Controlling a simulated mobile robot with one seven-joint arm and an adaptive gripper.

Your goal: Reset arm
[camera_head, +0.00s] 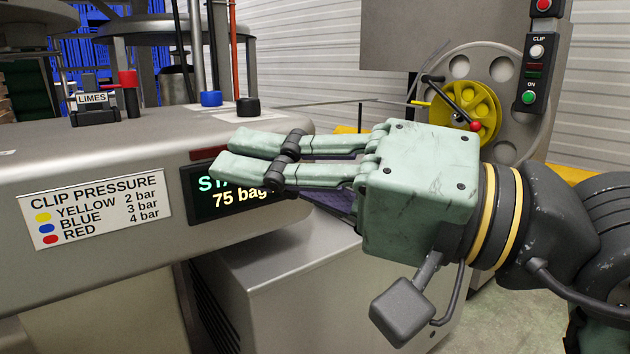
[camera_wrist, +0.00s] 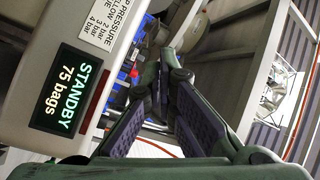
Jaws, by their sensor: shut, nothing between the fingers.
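My gripper (camera_head: 225,152) is pale green and worn, with dark finger joints. It points left in the head view, in front of the machine's display (camera_head: 240,200), and covers part of it. Its fingers are shut and empty. In the wrist view the gripper's fingers (camera_wrist: 163,65) come together at their tips, with dark ribbed pads facing inward. The display there (camera_wrist: 67,90) reads "STANDBY 75 bags". I cannot tell how far the fingers are from the machine's face.
The grey machine body (camera_head: 110,250) fills the left, with a "CLIP PRESSURE" label (camera_head: 95,209). A yellow wheel (camera_head: 466,112) and a button panel (camera_head: 537,60) are behind my gripper.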

